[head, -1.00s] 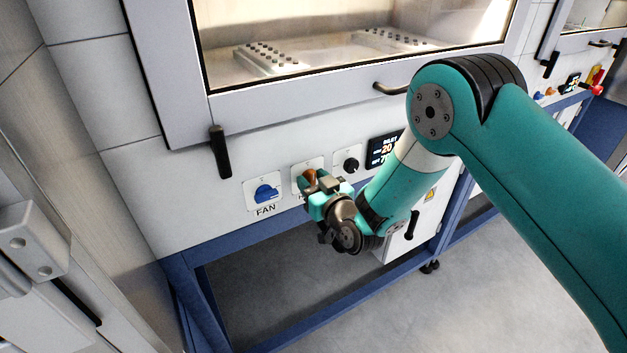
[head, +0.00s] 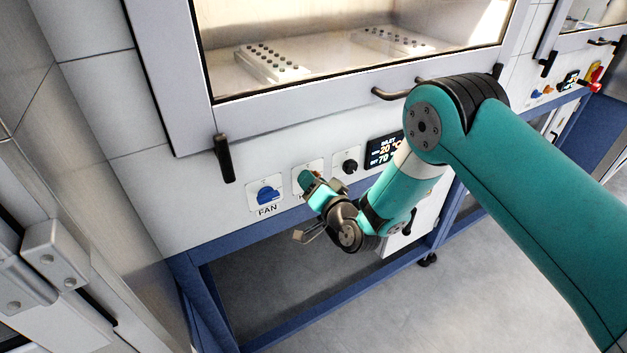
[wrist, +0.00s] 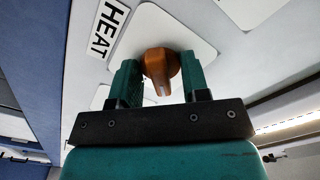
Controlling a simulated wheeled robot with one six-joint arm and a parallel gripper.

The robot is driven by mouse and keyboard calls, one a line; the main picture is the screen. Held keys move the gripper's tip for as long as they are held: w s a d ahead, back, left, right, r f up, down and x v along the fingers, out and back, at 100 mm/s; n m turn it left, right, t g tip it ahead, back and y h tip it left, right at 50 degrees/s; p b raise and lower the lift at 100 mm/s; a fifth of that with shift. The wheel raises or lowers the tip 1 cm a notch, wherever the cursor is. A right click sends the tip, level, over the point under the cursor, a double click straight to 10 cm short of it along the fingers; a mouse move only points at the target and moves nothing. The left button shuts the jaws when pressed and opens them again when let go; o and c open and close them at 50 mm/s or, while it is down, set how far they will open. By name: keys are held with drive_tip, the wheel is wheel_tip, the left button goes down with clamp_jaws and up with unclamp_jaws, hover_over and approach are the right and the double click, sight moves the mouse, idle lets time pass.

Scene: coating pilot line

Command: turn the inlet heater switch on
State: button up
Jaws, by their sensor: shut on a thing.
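The inlet heater switch is an orange knob on a white square plate, with a HEAT label (wrist: 100,30) beside it in the wrist view. The knob (wrist: 160,66) sits between the two teal fingers of my gripper (wrist: 160,78), which is shut on it. The ridge of the knob points towards my palm in the wrist view. I cannot tell which setting this is.
A blue FAN switch (head: 267,194) is just left of my gripper, and a black knob (head: 350,166) just right. A display (head: 383,151) reads 20 and 70. A black door handle (head: 223,158) hangs above left. Below the blue frame is open floor.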

drive_tip(key=m+p, duration=0.2)
drive_tip(key=m, duration=0.2)
drive_tip(key=shift+r+p, duration=0.2)
drive_tip(key=shift+p, duration=0.1)
drive_tip(key=m+p, duration=0.2)
drive_tip(key=m, duration=0.2)
drive_tip(key=shift+f+m, duration=0.1)
drive_tip(key=shift+m, duration=0.2)
drive_tip(key=o, duration=1.1)
drive_tip(key=shift+d+f, duration=0.1)
drive_tip(key=shift+o, duration=0.2)
